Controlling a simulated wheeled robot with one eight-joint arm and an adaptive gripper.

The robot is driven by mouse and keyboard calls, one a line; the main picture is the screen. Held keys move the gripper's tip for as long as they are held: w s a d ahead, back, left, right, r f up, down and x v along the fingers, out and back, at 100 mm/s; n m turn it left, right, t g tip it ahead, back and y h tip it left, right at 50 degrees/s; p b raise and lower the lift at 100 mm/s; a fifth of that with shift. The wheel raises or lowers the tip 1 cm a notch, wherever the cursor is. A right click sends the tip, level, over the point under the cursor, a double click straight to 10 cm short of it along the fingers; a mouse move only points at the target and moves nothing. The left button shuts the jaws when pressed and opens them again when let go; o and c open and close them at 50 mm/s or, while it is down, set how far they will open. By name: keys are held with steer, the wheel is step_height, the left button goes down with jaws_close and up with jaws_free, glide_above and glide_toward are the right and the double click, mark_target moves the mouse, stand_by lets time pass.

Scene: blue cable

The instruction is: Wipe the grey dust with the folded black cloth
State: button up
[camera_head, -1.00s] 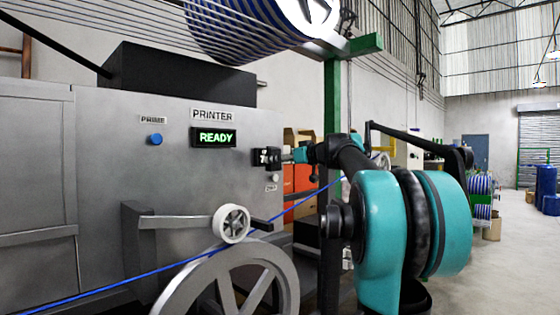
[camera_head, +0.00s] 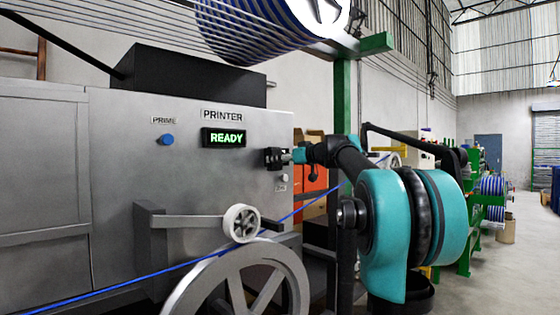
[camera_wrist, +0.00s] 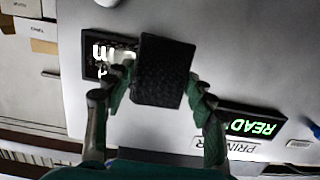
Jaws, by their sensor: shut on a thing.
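My gripper (camera_wrist: 158,84) is shut on the folded black cloth (camera_wrist: 163,60), a textured dark pad held between the two green-padded fingers. Behind it in the wrist view is a small dark window (camera_wrist: 93,62) with white marks on the printer's face. Pale grey specks, which look like the dust (camera_wrist: 101,72), show on the window's uncovered part. The cloth hides the rest of the window. In the head view my gripper (camera_head: 284,157) is at the right end of the printer's face. I cannot tell whether the cloth touches the window.
The grey printer (camera_head: 110,200) carries a lit READY display (camera_head: 226,138) and a blue button (camera_head: 167,140). Below are a small white roller (camera_head: 241,223), a large grey wheel (camera_head: 240,285) and a taut blue cable (camera_head: 120,287). A green post (camera_head: 344,100) stands behind my arm.

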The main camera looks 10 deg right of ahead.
steer(key=shift+x, duration=1.05)
steer(key=shift+r, duration=0.15)
steer(key=w+d, duration=0.6)
steer(key=d, duration=0.2)
stand_by(1.3)
steer(key=shift+s+a, duration=0.1)
steer(key=shift+s+a, duration=1)
steer(key=shift+a, duration=0.3)
steer(key=shift+s+a, duration=0.95)
steer(key=shift+a, duration=0.35)
steer(key=shift+s+a, duration=1)
steer(key=shift+a, duration=0.3)
